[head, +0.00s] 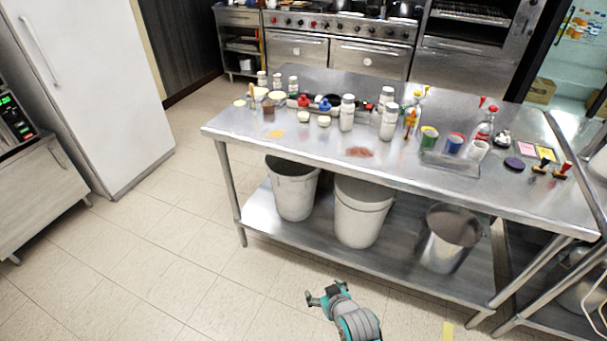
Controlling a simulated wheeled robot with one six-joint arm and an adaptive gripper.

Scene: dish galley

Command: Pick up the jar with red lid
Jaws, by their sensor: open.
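Small items crowd the steel table (300,145). A small item with a red top (303,101) stands towards the left of the tabletop, beside a similar one with a blue top (325,104); it may be the jar with red lid, but it is too small to be sure. A clear bottle with a red cap (486,125) stands at the right. My gripper (311,298) is open and empty, low in front of the table, well apart from everything on it.
White jars (347,113) and squeeze bottles (411,122) stand mid-table. Stamps (562,171) lie at the right. Bins (292,190) fill the lower shelf. A white fridge (85,80) stands left; the tiled floor between is clear.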

